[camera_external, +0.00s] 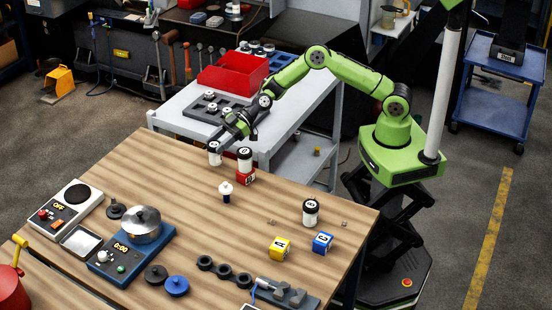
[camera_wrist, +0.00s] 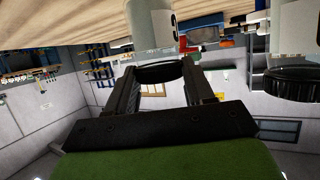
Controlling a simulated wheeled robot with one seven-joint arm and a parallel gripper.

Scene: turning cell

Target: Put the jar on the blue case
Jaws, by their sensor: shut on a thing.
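My gripper (camera_external: 228,135) is at the far side of the wooden table, reaching down from the right. It is shut on a white jar with a black lid (camera_external: 215,158). In the wrist view this jar (camera_wrist: 153,24) stands between the fingers, its dark lid towards the camera. I cannot tell if its base touches the table. The blue case (camera_external: 322,244), a small lettered cube, sits near the table's right edge with its visible top bare. A second black-lidded jar (camera_external: 245,160) stands on a red case (camera_external: 245,180), just right of my gripper.
Another white jar with black lid (camera_external: 311,213) stands behind the blue case, and a yellow case (camera_external: 280,249) sits left of it.

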